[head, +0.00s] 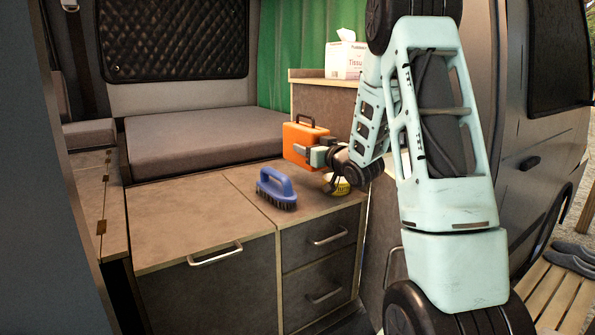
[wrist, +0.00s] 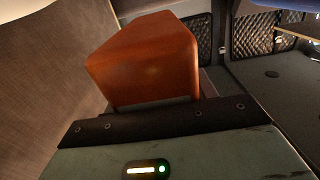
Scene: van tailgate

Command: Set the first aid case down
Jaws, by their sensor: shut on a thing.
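The first aid case (head: 304,139) is an orange box with a dark handle on top. It stands upright at the right back of the counter top (head: 190,206), beside the grey cushion. My gripper (head: 318,155) is shut on it from the right side. In the wrist view the orange case (wrist: 145,62) fills the space just beyond my gripper (wrist: 150,125). I cannot tell whether the case's underside touches the counter or hangs slightly above it.
A blue brush (head: 275,188) stands on the counter in front of the case. A yellow object (head: 340,187) sits under my wrist, partly hidden. A tissue box (head: 344,59) stands on the raised cabinet behind. The counter's left part is clear.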

